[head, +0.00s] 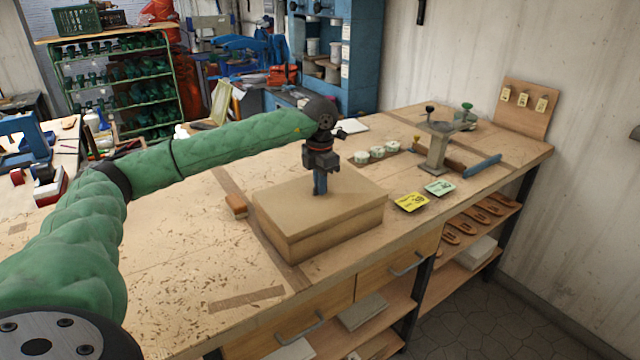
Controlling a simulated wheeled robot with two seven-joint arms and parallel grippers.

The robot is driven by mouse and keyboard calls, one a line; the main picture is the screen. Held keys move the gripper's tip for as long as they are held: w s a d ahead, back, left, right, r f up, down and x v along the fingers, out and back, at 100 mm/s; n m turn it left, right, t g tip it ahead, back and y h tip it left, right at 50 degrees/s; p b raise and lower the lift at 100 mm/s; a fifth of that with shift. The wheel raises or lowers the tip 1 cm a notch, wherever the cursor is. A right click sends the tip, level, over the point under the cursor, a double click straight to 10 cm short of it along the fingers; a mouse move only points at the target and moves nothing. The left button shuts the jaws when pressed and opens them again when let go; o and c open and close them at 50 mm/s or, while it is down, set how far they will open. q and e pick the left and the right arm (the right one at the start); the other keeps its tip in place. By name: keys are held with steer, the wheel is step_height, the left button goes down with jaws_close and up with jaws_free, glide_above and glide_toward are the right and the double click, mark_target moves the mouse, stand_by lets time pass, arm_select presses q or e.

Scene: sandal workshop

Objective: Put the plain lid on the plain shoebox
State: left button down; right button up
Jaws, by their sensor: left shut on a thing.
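The plain brown lid (345,201) lies flat over the plain shoebox (340,238) on the workbench. Lid and box line up closely at the front and left sides, and only a thin dark line shows between them. I cannot tell whether the lid is fully seated, and the far edges are partly hidden. My left gripper (320,188) points straight down at the lid's top, near its middle. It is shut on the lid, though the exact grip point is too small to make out. My right gripper is not in view.
A small wooden block (236,205) lies just left of the box. A yellow card (410,202) and a green card (439,188) lie to its right.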

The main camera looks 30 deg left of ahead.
arm_select(q)
steer(key=shift+f, duration=0.2)
steer(key=c, duration=1.5)
jaws_free()
step_height(320, 180, up, 6)
steer(key=b, duration=0.2)
steer(key=shift+r+b, duration=0.1)
steer(key=shift+b, duration=0.2)
steer(key=shift+r, duration=0.85)
